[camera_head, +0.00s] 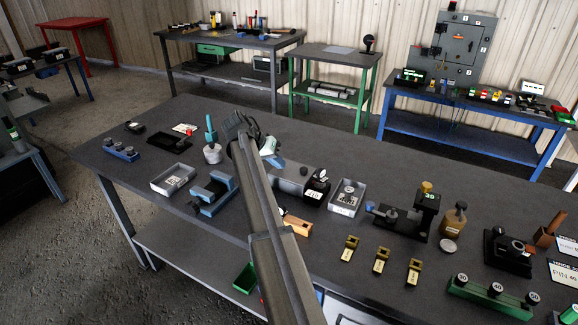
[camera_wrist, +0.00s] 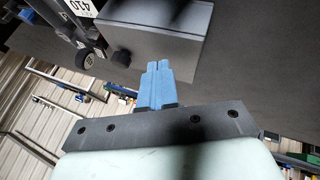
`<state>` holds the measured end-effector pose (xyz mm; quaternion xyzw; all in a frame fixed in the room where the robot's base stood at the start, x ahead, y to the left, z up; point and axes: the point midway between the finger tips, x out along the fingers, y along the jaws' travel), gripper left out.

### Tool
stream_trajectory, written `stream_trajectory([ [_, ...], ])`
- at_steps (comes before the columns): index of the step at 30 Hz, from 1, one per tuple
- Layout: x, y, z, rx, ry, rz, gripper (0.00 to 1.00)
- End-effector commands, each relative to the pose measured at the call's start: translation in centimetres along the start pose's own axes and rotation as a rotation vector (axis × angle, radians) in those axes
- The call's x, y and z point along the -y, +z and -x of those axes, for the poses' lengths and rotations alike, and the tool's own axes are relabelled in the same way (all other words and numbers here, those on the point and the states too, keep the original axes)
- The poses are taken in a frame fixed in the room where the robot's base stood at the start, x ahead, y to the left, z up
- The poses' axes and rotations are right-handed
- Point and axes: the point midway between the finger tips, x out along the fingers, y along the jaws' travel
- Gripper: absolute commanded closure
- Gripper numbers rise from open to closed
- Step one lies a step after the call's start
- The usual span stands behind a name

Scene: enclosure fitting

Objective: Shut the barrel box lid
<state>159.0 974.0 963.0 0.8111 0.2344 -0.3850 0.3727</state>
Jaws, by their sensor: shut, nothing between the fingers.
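A grey box (camera_head: 288,178) stands mid-table in the head view, partly hidden by my arm; it is likely the barrel box, but no label confirms this. In the wrist view the grey box (camera_wrist: 165,30) fills the top middle, with a round black knob (camera_wrist: 121,58) on its near face. I cannot tell which part is the lid or how far it is open. My gripper (camera_head: 276,161) is just behind the box in the head view. In the wrist view its blue fingers (camera_wrist: 157,68) are shut and empty, their tips close to the box's lower edge; contact is unclear.
A black device labelled 410 (camera_head: 316,187) stands right beside the grey box. A clear tray (camera_head: 347,198) is further right, and a blue holder (camera_head: 213,193) and another clear tray (camera_head: 173,179) are left. The table behind the box is mostly bare.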

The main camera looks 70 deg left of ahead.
Motion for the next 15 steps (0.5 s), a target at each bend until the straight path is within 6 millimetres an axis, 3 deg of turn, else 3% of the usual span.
stream_trajectory([
  [6, 0.0, -0.1, 4.5, -0.003, -0.003, 0.000, 1.00],
  [15, 0.0, -0.1, 8.0, -0.001, -0.002, 0.000, 1.00],
])
